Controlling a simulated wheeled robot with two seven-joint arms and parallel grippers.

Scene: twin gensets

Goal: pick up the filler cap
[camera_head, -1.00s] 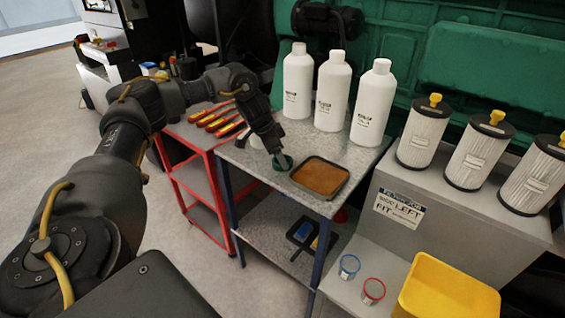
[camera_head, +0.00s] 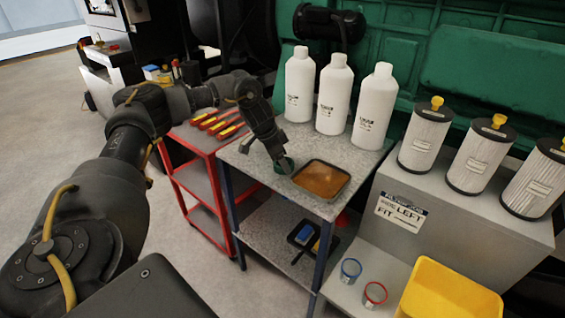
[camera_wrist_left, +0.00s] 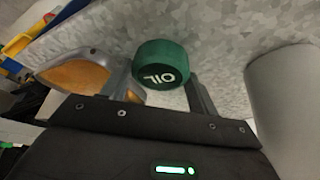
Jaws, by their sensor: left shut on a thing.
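The filler cap (camera_head: 284,165) is a round green cap at the left part of the grey metal table. In the left wrist view the cap (camera_wrist_left: 161,64) shows the white word "OIL" and sits between my two fingers. My left gripper (camera_head: 281,163) is shut on the cap, low over the table top. I cannot tell whether the cap still touches the table. My right gripper is not in view.
A tray of brown liquid (camera_head: 346,192) lies just right of the cap. Several white bottles (camera_head: 333,92) stand behind. A red cart (camera_head: 206,150) with screwdrivers is at left. White filters (camera_head: 424,136) and a yellow bin (camera_head: 450,292) are at right.

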